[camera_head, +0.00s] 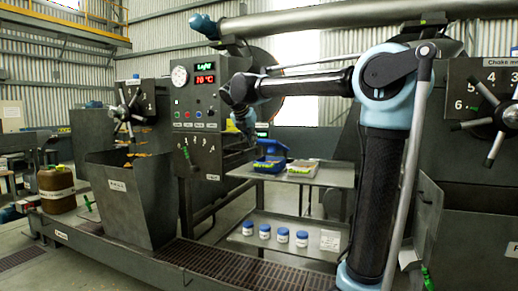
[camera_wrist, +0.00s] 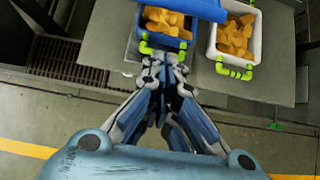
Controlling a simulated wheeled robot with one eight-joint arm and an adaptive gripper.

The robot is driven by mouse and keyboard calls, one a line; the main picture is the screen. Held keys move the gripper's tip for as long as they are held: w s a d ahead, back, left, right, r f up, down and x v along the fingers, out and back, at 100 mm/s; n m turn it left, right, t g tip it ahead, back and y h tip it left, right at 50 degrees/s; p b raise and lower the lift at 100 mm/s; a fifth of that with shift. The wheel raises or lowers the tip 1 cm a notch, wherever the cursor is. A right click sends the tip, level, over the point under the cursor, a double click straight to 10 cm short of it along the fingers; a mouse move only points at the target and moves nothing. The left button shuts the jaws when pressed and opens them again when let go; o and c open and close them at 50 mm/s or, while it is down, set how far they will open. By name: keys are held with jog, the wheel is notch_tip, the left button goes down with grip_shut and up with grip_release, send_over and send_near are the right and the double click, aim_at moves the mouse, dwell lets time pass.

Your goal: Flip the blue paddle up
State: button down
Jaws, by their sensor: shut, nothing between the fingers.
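My gripper (camera_head: 243,132) hangs to the right of the panel, above the shelf. In the wrist view my gripper (camera_wrist: 164,68) is shut and empty, with its tips near the front of a blue bin (camera_wrist: 125,47). The wrist view does not show the panel.
The blue bin and a white bin (camera_wrist: 211,45) hold orange chunks and stand on a metal shelf (camera_head: 330,176). Several blue-lidded jars (camera_head: 264,231) stand on the lower shelf. A grey hopper (camera_head: 131,205) and a spoked handwheel (camera_head: 124,114) are left of the panel.

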jog(key=shift+s+a, duration=0.15)
jog(key=shift+s, duration=0.35)
jog(key=x, duration=1)
jog(key=shift+w+d+r, duration=0.1)
jog(key=shift+w+r, duration=0.25)
jog(key=shift+r, duration=0.25)
jog(key=shift+w+d+r, duration=0.1)
jog(key=shift+w+r, duration=0.2)
jog(key=shift+r, duration=0.3)
jog(key=shift+w+d+r, duration=0.1)
jog(key=shift+w+r, duration=0.25)
jog(key=shift+r, duration=0.25)
